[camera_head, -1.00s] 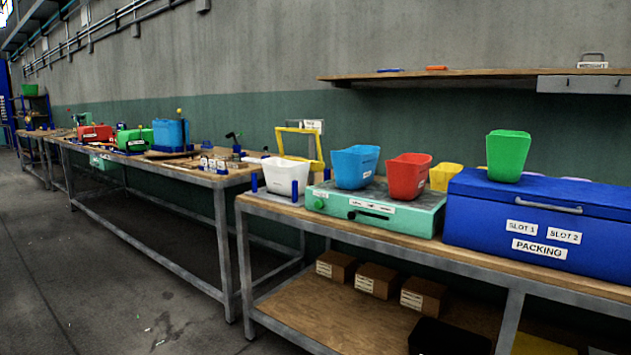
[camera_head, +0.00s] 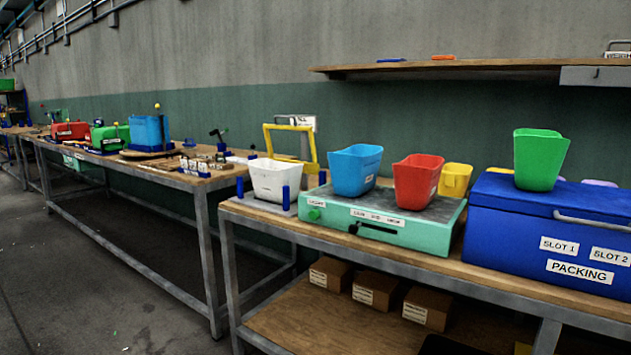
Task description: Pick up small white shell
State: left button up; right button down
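A small white shell, open at the top like a tub (camera_head: 276,180), stands upright on the left end of the near workbench. Blue posts stand close around it, one at its left and one at its front right. A yellow frame rises just behind it. Neither of my grippers shows in the head view.
Blue (camera_head: 355,170) and red (camera_head: 418,182) shells stand on a teal case (camera_head: 385,217). A green shell (camera_head: 538,160) stands on a blue packing box (camera_head: 545,225). A yellow shell (camera_head: 455,181) is behind. A second bench (camera_head: 130,165) extends left; open floor (camera_head: 90,280) lies in front.

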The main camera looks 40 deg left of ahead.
aim_at(267, 183)
jog(key=i+j+z, duration=0.15)
jog(key=j, duration=0.2)
jog(key=i+j+z, duration=0.15)
jog(key=j, duration=0.2)
jog(key=i+j+z, duration=0.15)
jog(key=j, duration=0.2)
jog(key=i+j, duration=0.1)
jog(key=j, duration=0.45)
jog(key=i+j+z, duration=0.1)
jog(key=j, duration=0.5)
